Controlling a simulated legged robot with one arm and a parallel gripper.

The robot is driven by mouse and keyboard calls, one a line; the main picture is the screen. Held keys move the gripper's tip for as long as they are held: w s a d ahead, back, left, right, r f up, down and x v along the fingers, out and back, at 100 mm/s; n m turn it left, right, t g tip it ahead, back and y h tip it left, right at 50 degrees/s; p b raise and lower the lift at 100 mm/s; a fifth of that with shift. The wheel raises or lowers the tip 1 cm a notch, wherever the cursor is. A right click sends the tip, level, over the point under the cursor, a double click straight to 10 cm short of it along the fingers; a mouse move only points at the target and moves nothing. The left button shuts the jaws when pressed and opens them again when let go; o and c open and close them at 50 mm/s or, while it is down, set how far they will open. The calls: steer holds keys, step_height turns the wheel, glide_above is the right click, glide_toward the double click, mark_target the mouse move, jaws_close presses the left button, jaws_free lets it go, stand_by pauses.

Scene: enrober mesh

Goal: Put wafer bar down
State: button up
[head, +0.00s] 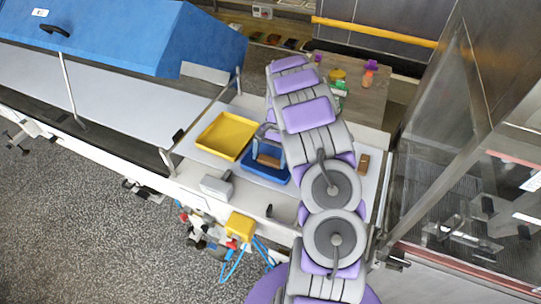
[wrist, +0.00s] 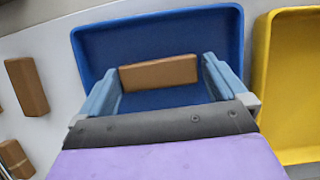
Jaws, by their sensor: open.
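A brown wafer bar (wrist: 159,73) lies in the blue tray (wrist: 232,22), on its floor. The same bar (head: 268,160) and blue tray (head: 266,177) show in the head view, partly covered by my arm. My gripper (wrist: 161,80) is open over the tray, with one light-blue finger beyond each end of the bar. Small gaps seem to show between the bar's ends and the fingers. The lower part of the tray is hidden by my gripper body in the wrist view.
A yellow tray (wrist: 264,60) stands right beside the blue one; it is empty in the head view (head: 226,136). Other brown bars (wrist: 27,86) lie on the pale surface at left in the wrist view. A blue-hooded machine (head: 150,40) stands at upper left.

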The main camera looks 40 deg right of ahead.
steer(key=p+v, duration=0.1)
steer(key=v, duration=1.1)
steer(key=s+a+r+n+h, duration=0.1)
steer(key=s+a+r+n, duration=0.2)
steer(key=s+a+r, duration=0.5)
steer(key=s+a+r+n+h, duration=0.15)
steer(key=s+a+r, duration=0.35)
steer(key=a, duration=0.5)
steer(key=s+a+n, duration=0.3)
steer(key=s+a, duration=0.1)
steer(key=s, duration=0.6)
steer(key=s+a+f+n+h, duration=0.1)
steer(key=s+a+n, duration=0.3)
steer(key=s, duration=0.7)
steer(key=shift+a+f, duration=0.25)
steer(key=shift+a, duration=0.45)
